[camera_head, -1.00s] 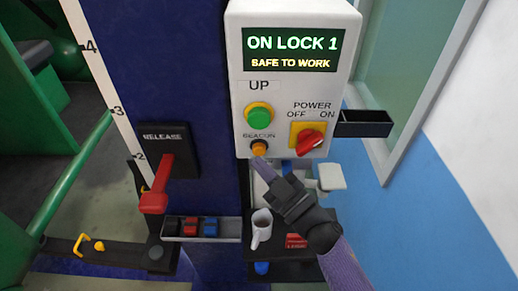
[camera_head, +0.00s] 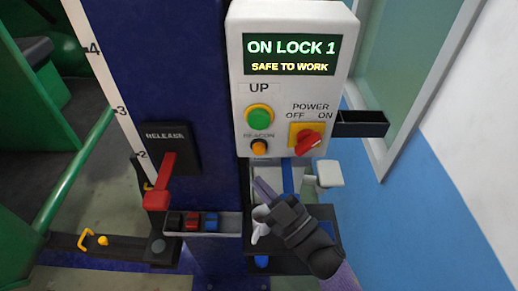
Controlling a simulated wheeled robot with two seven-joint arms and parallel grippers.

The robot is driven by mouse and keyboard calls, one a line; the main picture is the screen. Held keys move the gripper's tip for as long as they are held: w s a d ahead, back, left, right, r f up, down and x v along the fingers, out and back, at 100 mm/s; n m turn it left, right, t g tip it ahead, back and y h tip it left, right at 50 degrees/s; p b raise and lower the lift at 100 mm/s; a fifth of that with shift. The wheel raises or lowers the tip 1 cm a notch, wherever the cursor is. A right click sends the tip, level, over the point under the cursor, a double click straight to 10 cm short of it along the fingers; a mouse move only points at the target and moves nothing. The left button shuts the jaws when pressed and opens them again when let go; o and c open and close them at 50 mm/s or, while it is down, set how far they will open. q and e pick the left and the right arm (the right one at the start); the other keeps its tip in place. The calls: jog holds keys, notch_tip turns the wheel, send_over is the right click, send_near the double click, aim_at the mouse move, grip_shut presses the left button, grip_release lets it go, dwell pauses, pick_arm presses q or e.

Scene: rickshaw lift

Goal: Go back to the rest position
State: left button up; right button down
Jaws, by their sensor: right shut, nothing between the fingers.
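My right gripper (camera_head: 264,190) is shut and empty, below the control box and apart from it. My right arm comes in from the bottom right. The white control box (camera_head: 242,90) has a lit display (camera_head: 290,56) reading "ON LOCK 1, SAFE TO WORK". It carries a green UP button (camera_head: 259,117), an orange beacon button (camera_head: 259,147) and a red power knob (camera_head: 308,143) on a yellow plate. My gripper partly hides a light-coloured mug (camera_head: 257,232) on a dark shelf. My left gripper is not in view.
A red release lever (camera_head: 159,185) sticks out from the blue post (camera_head: 198,60) at left. A small tray (camera_head: 228,224) with red, blue and dark items is below it. A black bin (camera_head: 360,124) juts out right of the box. Green rails (camera_head: 75,170) stand at far left.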

dwell(0.3)
jog(key=s+d+f+m+g+h+b, duration=0.1)
jog(key=s+d+f+m+h+b, duration=0.2)
jog(key=f, duration=0.9)
jog(key=s+d+f+m+g+h+b, duration=0.15)
jog(key=d+f+h+b, duration=0.35)
jog(key=f, duration=0.8)
jog(key=s+d+f+m+g+h+b, duration=0.1)
jog(key=s+f+m+g+h+b, duration=0.25)
jog(key=f, duration=0.85)
jog(key=s+d+f+m+g+h+b, duration=0.1)
jog(key=s+d+f+g+b, duration=0.1)
jog(key=s+f, duration=0.6)
jog(key=s+d+f+m+g+h+b, duration=0.1)
jog(key=s+d+f+g+b, duration=0.2)
jog(key=s+f, duration=0.5)
jog(key=s+d+f+m+g+h+b, duration=0.1)
jog(key=s+d+f+g+b, duration=0.2)
jog(key=s+f+b, duration=0.3)
jog(key=s+f+g, duration=0.1)
jog(key=s+f, duration=0.1)
jog(key=s, duration=0.1)
jog(key=shift+s+d+m, duration=0.15)
jog(key=shift+s+m, duration=0.05)
jog(key=shift+m, duration=0.1)
jog(key=shift+f, duration=0.1)
